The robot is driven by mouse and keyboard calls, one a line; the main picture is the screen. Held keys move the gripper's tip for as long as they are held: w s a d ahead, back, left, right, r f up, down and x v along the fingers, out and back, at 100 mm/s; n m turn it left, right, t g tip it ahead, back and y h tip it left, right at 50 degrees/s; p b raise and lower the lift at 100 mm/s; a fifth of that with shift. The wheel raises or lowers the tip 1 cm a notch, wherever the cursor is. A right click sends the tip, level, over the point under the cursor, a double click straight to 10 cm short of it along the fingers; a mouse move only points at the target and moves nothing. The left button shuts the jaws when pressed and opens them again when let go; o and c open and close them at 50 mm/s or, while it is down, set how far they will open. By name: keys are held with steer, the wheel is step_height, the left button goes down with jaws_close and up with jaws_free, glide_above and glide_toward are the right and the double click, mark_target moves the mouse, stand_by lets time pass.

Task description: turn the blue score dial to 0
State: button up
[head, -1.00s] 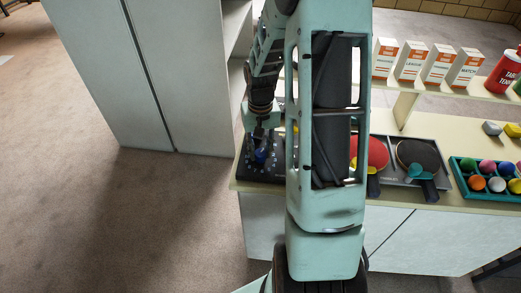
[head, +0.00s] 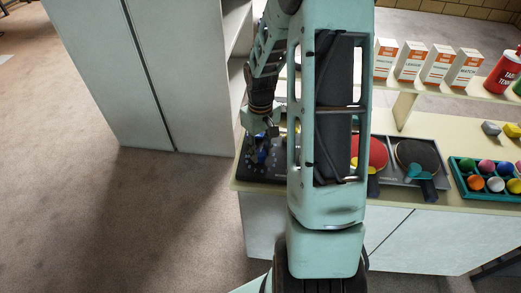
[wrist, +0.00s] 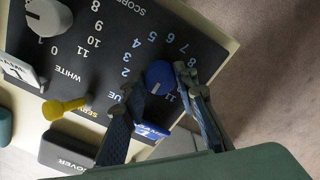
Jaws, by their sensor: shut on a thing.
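My gripper (wrist: 160,78) is shut on the blue dial, one finger on each side. A short pale mark on the dial points down and slightly left in the wrist view. The digits under and behind the fingers are hidden, so I cannot tell which number it points to. In the head view, my gripper (head: 268,135) is over the scoreboard (head: 257,172) at the counter's left end, and my arm hides part of the board.
A white dial (wrist: 48,17) and a yellow knob (wrist: 65,108) are on the same board. Red and black paddles (head: 416,158) lie in a grey tray right of my arm. A teal ball tray (head: 470,190) is farther right. Small boxes (head: 410,61) stand on the shelf above.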

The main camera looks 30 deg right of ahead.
mark_target(260, 152)
steer(key=o, duration=1.2)
steer(key=shift+c, duration=0.2)
step_height(260, 152, up, 12)
